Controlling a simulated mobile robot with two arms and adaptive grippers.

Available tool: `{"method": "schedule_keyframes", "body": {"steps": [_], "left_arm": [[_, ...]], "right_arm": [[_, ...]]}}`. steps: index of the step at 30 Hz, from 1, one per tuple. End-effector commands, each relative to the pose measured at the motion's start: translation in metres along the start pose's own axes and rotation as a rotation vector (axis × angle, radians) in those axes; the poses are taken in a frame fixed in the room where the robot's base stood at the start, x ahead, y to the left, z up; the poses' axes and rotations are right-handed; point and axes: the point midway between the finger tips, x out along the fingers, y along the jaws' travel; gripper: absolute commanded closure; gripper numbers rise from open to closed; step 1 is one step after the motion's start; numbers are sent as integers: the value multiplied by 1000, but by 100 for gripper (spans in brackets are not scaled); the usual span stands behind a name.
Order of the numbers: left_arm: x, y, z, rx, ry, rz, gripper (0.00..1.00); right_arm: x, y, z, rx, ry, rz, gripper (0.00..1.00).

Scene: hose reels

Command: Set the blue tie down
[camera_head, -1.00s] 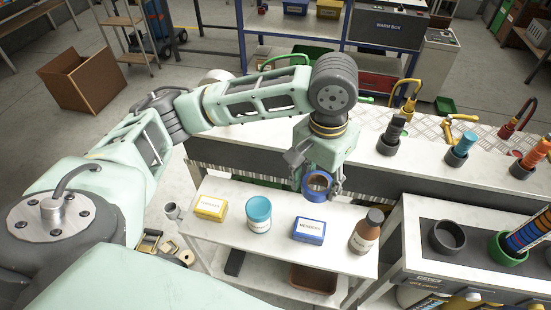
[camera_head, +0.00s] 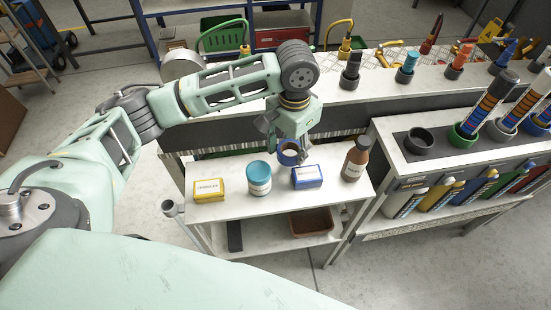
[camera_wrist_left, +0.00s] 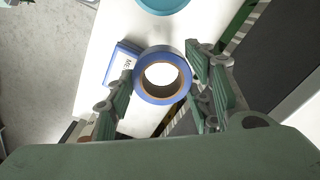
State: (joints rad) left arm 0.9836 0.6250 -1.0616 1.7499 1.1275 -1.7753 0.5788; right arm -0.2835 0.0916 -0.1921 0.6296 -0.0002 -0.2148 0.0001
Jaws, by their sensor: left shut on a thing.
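The blue tie, a blue ring with a brown inner lining (camera_head: 281,157), is in my left gripper (camera_head: 289,147). The gripper is shut on it, with one finger on each side of the ring. In the left wrist view the tie (camera_wrist_left: 160,100) shows face-on between the fingers, and a white surface is seen through its hole. In the head view it is just behind the blue box (camera_head: 307,178) on the white cart top (camera_head: 235,210). I cannot tell clearly whether it touches the cart top. My right gripper is not in view.
On the cart top stand a yellow box (camera_head: 208,190), a teal-lidded jar (camera_head: 259,180) and a brown bottle (camera_head: 355,160). A long bench (camera_head: 400,90) with coloured hose ends lies behind. A rack (camera_head: 450,160) with bottles and striped tubes stands at the right. The cart's front strip is clear.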

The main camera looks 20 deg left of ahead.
Motion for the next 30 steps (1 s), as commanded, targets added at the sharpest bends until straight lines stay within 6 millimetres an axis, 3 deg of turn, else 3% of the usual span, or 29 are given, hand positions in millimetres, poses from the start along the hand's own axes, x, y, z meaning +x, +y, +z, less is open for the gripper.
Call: {"method": "schedule_keyframes", "body": {"steps": [4, 11, 18, 29, 30], "left_arm": [[14, -19, 18, -2, -1, 0, 81], [29, -26, 25, 1, -1, 0, 81], [60, -26, 25, 1, 0, 0, 81], [64, -25, 24, 1, 1, 1, 82], [64, -26, 24, 1, 1, 1, 50]], "right_arm": [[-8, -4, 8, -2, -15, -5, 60], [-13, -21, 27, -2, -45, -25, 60], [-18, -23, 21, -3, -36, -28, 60], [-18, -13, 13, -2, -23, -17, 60], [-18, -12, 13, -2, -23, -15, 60]]}}
